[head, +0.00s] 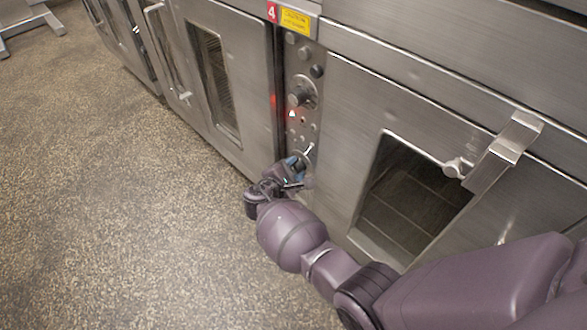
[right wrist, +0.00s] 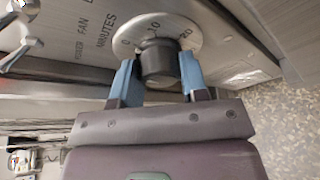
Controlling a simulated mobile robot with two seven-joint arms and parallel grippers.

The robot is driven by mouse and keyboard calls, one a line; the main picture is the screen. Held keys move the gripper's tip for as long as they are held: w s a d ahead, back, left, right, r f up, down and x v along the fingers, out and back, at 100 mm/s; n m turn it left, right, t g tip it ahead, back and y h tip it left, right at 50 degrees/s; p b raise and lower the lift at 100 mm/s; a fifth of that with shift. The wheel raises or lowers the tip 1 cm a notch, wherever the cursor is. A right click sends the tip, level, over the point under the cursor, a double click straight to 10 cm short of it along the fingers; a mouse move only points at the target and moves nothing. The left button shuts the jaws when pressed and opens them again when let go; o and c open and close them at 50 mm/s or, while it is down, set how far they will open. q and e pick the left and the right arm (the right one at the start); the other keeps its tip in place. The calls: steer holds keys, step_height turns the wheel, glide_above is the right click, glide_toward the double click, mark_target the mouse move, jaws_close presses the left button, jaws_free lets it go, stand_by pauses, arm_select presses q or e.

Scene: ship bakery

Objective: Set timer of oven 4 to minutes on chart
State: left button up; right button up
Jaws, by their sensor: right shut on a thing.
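The red number 4 tag (head: 272,12) marks the narrow control panel (head: 302,135) between two oven doors in the head view. The timer dial (right wrist: 172,27) shows in the right wrist view, with 0, 10 and 20 on its pale plate and the word MINUTES beside it. My right gripper (head: 299,163) is low on the panel. In the right wrist view its blue fingers (right wrist: 158,80) are on both sides of the dark timer knob (right wrist: 158,67), shut on it. The knob's pointer cannot be made out. My left gripper and the chart are not in view.
A larger knob (head: 300,94) sits higher on the panel, with small lights below it. A yellow label (head: 295,21) is beside the number tag. The right oven door has a protruding handle (head: 501,150). The speckled floor (head: 110,190) at left is clear.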

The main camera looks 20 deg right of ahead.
steer(key=shift+m, duration=0.3)
steer(key=m+t, duration=0.2)
steer(key=m, duration=0.1)
steer(key=shift+s+d+f, duration=0.1)
steer(key=shift+f, duration=0.05)
steer(key=m+t+h, duration=0.1)
steer(key=m, duration=0.3)
steer(key=shift+m, duration=0.3)
stand_by(0.4)
steer(key=o, duration=0.9)
steer(key=shift+t, duration=0.3)
